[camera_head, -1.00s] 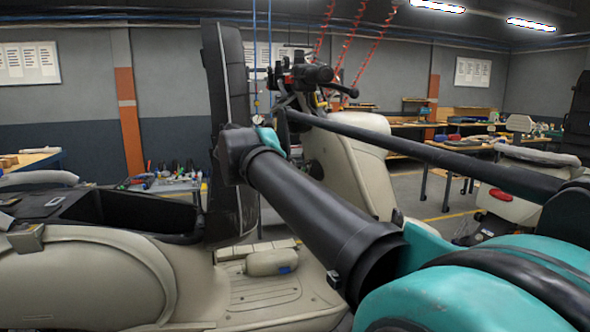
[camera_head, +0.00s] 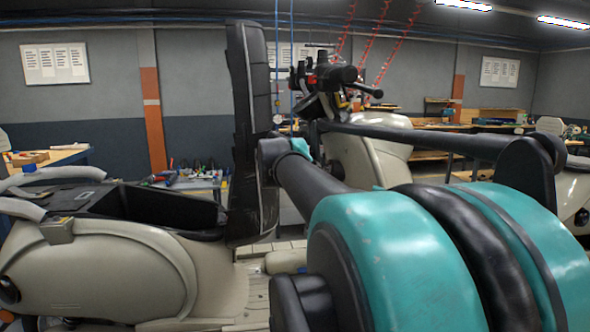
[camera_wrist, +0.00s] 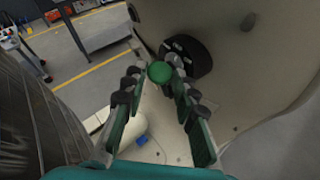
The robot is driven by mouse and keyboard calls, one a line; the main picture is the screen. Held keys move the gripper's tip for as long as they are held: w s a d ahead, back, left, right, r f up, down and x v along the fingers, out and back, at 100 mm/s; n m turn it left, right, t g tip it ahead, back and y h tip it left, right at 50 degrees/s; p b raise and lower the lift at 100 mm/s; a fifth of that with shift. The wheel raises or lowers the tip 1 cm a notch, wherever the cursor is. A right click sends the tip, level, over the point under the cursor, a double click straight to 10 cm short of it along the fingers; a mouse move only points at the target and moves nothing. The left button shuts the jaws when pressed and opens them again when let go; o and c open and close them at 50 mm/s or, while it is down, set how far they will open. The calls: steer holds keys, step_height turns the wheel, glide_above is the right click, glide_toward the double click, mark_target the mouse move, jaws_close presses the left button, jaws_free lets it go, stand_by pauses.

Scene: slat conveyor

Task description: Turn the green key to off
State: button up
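The green key (camera_wrist: 159,72) shows its round green head in the wrist view, in front of a black round lock housing (camera_wrist: 192,55) on the cream scooter body (camera_wrist: 225,80). My gripper (camera_wrist: 155,69) is open, with its two fingers spread on either side of the key head. The fingertips are close to the head; a gap shows on the left side, and I cannot tell whether the right finger touches it. In the head view, the key and gripper are hidden behind the raised black seat (camera_head: 242,110) and my arm.
The scooter's open storage bay (camera_head: 150,210) lies at left in the head view. Handlebars (camera_head: 335,75) stand beyond the seat. A tool table (camera_head: 185,185) is behind. In the wrist view, a blue item (camera_wrist: 141,140) lies on the floorboard below the fingers.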

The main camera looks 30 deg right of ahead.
steer(key=shift+c, duration=1.2)
steer(key=o, duration=0.4)
steer(key=c, duration=0.4)
steer(key=shift+w+r+n+g+y, duration=0.15)
steer(key=shift+r+n+g+y, duration=0.15)
steer(key=shift+n+g+y, duration=0.3)
steer(key=shift+c, duration=0.2)
steer(key=o, duration=1)
steer(key=v, duration=1.2)
